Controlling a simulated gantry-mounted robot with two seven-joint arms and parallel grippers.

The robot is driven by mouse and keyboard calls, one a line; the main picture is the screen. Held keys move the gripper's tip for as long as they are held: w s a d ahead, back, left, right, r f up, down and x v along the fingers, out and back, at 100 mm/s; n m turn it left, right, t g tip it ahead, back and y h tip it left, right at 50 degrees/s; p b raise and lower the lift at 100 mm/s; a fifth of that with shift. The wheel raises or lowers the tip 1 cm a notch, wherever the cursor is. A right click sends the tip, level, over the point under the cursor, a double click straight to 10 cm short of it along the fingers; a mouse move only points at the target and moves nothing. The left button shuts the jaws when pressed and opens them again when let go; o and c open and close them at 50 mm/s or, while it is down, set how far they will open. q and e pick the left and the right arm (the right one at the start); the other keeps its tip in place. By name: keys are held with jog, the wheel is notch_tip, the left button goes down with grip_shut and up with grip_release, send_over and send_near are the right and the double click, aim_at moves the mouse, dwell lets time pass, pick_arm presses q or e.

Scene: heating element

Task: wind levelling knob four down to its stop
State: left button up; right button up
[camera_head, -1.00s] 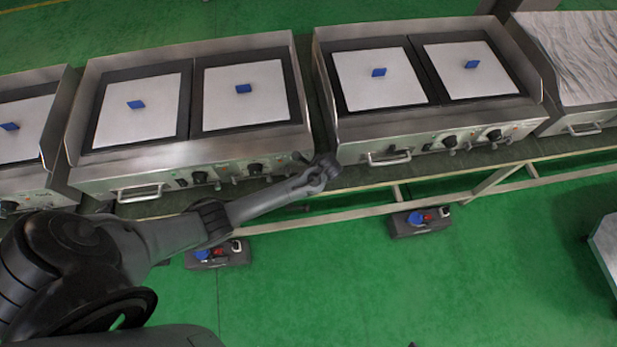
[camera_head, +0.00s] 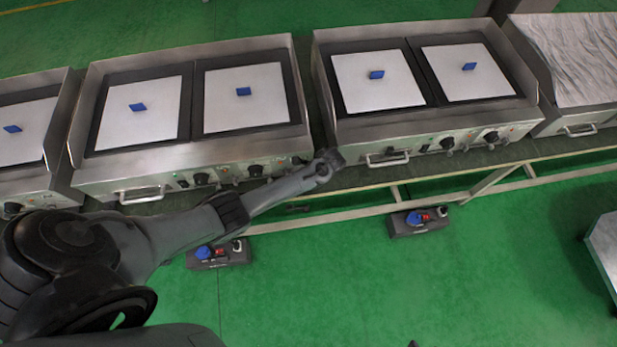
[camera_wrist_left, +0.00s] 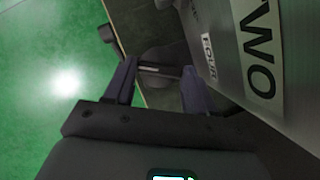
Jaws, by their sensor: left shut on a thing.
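My left gripper (camera_wrist_left: 160,88) shows from behind in the left wrist view, its two fingers on either side of a dark round knob (camera_wrist_left: 162,56). The fingers are shut on this knob, which lies beside a label reading FOUR (camera_wrist_left: 209,57) on the metal panel. The knob's depth and thread are hidden. In the head view my left gripper (camera_head: 328,161) is at the front edge, by the gap between the two middle griddle units; the knob cannot be made out there. My right gripper is not in view.
A larger TWO label (camera_wrist_left: 259,60) is on the panel. The left-middle griddle (camera_head: 190,160) and right-middle griddle (camera_head: 430,130) carry pale plates with blue handles. A bench rail (camera_head: 350,205) runs below them. Control boxes (camera_head: 420,221) lie on the green floor.

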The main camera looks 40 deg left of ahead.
pick_arm(q)
jog(key=shift+n, duration=0.8)
jog(key=shift+g, duration=0.3)
jog(key=o, duration=0.9)
jog(key=shift+c, duration=0.2)
jog(key=shift+o, duration=0.9)
jog(key=shift+r, duration=0.15)
